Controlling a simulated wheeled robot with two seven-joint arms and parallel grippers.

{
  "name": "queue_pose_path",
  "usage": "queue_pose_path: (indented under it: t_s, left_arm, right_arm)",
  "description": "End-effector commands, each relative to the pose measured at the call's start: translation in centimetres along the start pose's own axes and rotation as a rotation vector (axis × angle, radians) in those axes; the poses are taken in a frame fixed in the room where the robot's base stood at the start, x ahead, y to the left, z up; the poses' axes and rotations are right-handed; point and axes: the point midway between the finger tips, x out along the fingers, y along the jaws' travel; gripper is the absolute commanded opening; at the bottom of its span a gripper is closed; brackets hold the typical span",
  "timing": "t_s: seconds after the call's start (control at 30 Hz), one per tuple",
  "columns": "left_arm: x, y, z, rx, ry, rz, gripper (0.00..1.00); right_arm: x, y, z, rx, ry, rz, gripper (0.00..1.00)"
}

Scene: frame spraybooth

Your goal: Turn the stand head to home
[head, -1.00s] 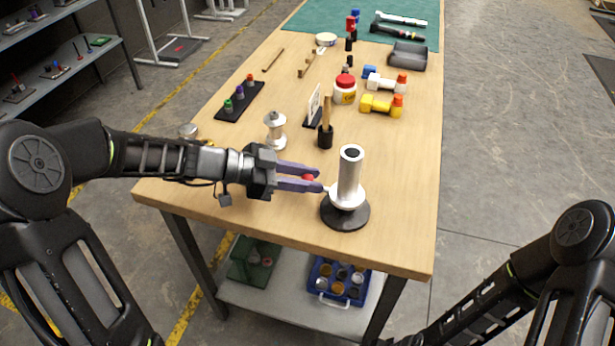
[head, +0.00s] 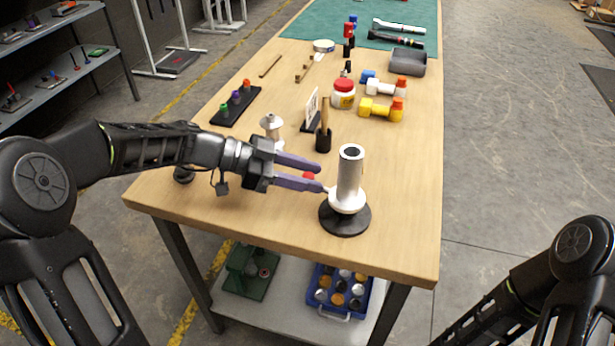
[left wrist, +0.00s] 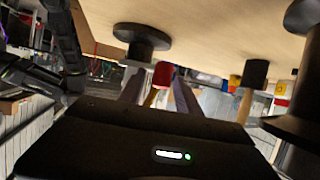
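The stand (head: 349,180) is a silver upright cylinder on a round black base, near the front of the wooden table. In the left wrist view its black base (left wrist: 141,37) shows at the upper left. My left gripper (head: 318,176) is just left of the stand, its two purple fingers apart. A red knob (head: 308,176) shows between the fingers; it also shows between them in the left wrist view (left wrist: 163,75). I cannot tell whether the fingers touch it. The knob's link to the stand is hidden. My right gripper is out of view.
A white jar with a red lid (head: 343,94) and yellow (head: 381,109) and white pieces lie farther back. A silver pot-like item (head: 271,128) is behind my left gripper. The table's front right is clear.

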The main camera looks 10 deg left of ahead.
Motion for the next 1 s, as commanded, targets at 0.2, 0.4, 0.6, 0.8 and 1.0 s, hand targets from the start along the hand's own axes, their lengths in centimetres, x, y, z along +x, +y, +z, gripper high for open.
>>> queue_pose_path:
  t_s: [0.2,0.4,0.6,0.8,1.0]
  left_arm:
    - [0.1,0.1,0.1,-0.002,-0.001,0.005,0.45]
    - [-0.5,0.1,0.2,-0.002,-0.001,0.005,0.45]
    - [-3.1,0.1,0.2,0.001,-0.002,0.002,0.45]
    - [-6.3,0.0,0.2,0.0,-0.001,0.002,0.45]
    - [-7.7,0.1,0.1,-0.002,0.0,0.004,0.45]
  right_arm:
    - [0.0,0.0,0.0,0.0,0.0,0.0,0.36]
    - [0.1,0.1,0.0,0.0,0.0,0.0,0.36]
    - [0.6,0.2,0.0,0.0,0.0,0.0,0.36]
    - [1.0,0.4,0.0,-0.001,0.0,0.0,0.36]
    - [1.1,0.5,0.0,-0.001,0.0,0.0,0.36]
